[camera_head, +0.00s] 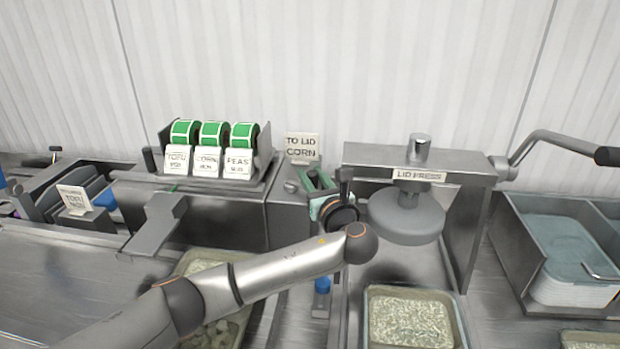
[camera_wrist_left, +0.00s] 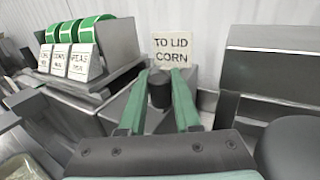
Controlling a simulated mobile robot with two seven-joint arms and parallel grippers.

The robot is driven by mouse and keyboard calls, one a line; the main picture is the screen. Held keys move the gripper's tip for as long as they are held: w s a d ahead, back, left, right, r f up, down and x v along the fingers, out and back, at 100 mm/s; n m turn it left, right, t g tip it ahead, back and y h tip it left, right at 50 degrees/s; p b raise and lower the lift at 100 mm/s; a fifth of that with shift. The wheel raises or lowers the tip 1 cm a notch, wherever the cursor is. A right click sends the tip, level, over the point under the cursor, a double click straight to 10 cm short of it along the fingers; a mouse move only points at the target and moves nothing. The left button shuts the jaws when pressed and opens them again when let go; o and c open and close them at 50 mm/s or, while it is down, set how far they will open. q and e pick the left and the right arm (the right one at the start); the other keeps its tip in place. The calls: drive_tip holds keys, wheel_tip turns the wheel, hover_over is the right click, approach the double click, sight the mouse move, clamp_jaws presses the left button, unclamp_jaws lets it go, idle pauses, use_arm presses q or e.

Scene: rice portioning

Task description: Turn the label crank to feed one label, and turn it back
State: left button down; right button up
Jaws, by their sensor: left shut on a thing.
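The label dispenser (camera_head: 232,207) is a grey metal box with three green label rolls (camera_head: 213,133) on top, above cards for tofu, corn and peas. The rolls also show at the left of the left wrist view (camera_wrist_left: 85,30). My left gripper (camera_head: 316,182) is at the right side of the dispenser. In the left wrist view its green fingers stand on either side of a dark upright crank knob (camera_wrist_left: 160,92), shut on it. The crank's arm is mostly hidden behind my gripper. My right gripper is not in view.
A "TO LID CORN" sign (camera_head: 302,146) stands just behind the gripper. The lid press (camera_head: 405,218) with its long lever (camera_head: 555,140) is close on the right. A filled tray (camera_head: 458,318) lies below it. A bin of lids (camera_head: 545,262) is at far right.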

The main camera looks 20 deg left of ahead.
use_arm(q)
drive_tip(key=shift+w+r+n+g+y, duration=0.1)
drive_tip(key=shift+w+n+g+y, duration=0.2)
drive_tip(key=shift+y, duration=0.1)
drive_tip(key=c, duration=0.6)
unclamp_jaws()
drive_tip(key=shift+s+a, duration=0.1)
drive_tip(key=shift+s, duration=0.05)
